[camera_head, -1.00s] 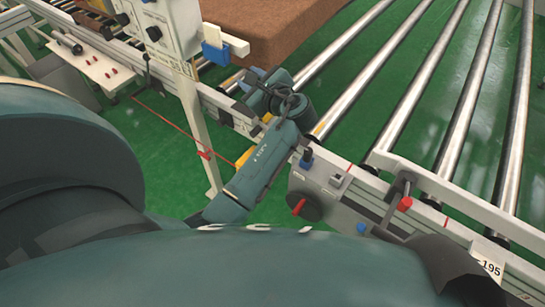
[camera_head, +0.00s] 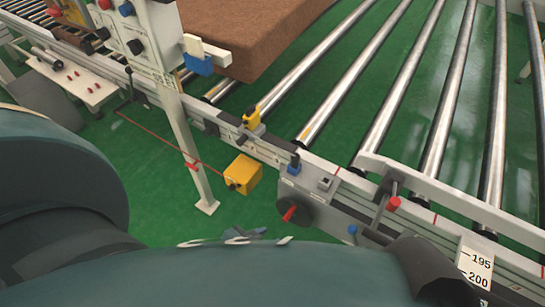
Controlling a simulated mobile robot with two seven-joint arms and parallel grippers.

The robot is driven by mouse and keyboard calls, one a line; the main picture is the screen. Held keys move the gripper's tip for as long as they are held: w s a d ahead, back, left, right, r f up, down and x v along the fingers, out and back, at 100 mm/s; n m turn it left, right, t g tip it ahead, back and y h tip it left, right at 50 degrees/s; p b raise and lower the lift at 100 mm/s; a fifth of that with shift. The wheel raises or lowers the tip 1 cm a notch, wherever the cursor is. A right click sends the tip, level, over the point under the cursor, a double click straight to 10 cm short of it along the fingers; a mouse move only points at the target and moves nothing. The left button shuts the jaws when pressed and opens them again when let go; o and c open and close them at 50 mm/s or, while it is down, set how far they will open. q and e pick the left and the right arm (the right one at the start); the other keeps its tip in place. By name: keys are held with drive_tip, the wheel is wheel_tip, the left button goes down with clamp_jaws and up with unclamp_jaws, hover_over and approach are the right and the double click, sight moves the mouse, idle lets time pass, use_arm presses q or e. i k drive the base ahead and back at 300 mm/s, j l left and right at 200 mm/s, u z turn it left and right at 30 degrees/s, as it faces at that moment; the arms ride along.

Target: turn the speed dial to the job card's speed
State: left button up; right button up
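A control panel (camera_head: 140,20) on a white post at the upper left carries black knobs and red and blue buttons. One black knob (camera_head: 135,47) sits low on its face. A dark round dial with a red handle (camera_head: 291,213) is on a grey box on the rail at centre right. I cannot tell which is the speed dial. No readable job card shows. A small grey-blue piece of my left gripper (camera_head: 256,232) peeks out above my body at bottom centre; its fingers are mostly hidden. My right gripper is not in view.
A brown mattress (camera_head: 250,30) lies on metal rollers (camera_head: 350,85) at the top. A blue clip (camera_head: 198,65) is beside the panel. A yellow box (camera_head: 243,174) hangs below the rail. A scale plate (camera_head: 475,268) reads 195 and 200.

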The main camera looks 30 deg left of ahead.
sight(103, 33)
drive_tip(key=u, duration=1.7)
